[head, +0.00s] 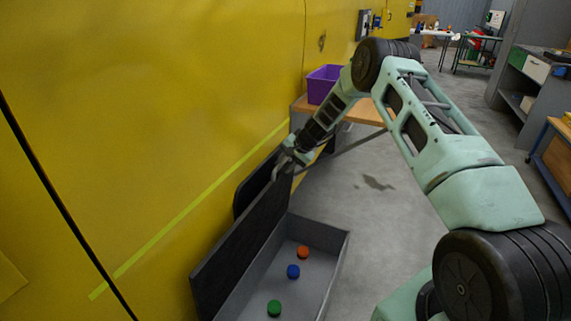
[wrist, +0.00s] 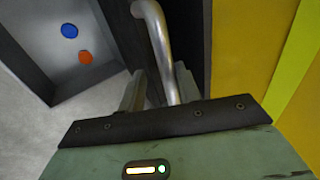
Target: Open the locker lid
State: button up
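The dark locker lid (head: 240,245) stands raised, close to upright, along the left side of the open grey locker (head: 338,262). A bent metal handle (wrist: 157,38) is on the lid near its top. My gripper (head: 284,158) is at the lid's upper far end. In the wrist view my gripper (wrist: 160,82) has its fingers on either side of the handle. A dark gap shows between the left finger and the handle, and the right finger is close to it or touching. The gripper looks open around the handle.
Inside the locker lie an orange piece (head: 303,252), a blue piece (head: 293,271) and a green piece (head: 274,308). A yellow wall (head: 150,130) runs close behind the lid. A purple bin (head: 322,84) stands on a wooden bench (head: 366,112) beyond. Grey floor (head: 390,230) is clear to the right.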

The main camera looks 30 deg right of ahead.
jog(key=shift+r, duration=0.1)
jog(key=v, duration=1.7)
jog(key=shift+r, duration=0.15)
jog(key=shift+s, duration=0.1)
jog(key=s+a+r+n+g+p, duration=0.1)
jog(key=s+a+r+n+p, duration=0.25)
jog(key=a, duration=0.65)
jog(key=s+a+r+n+g, duration=0.2)
jog(key=s+a+r, duration=0.3)
jog(key=a, duration=0.4)
jog(key=s+a+r+n+g+p, duration=0.1)
jog(key=s+a+r+n+p, duration=0.15)
jog(key=s+a, duration=0.55)
jog(key=s+a+r+n+g+h+p, duration=0.1)
jog(key=s+a+r+n, duration=0.2)
jog(key=s+a, duration=0.25)
jog(key=s+a+r+n+g+p, duration=0.1)
jog(key=s+a+r+n+p, duration=0.2)
jog(key=s, duration=0.4)
jog(key=s+n+h, duration=0.2)
jog(key=s+n, duration=0.2)
jog(key=s, duration=0.9)
jog(key=shift+a+r+n+p, duration=0.3)
jog(key=shift+n+p, duration=0.1)
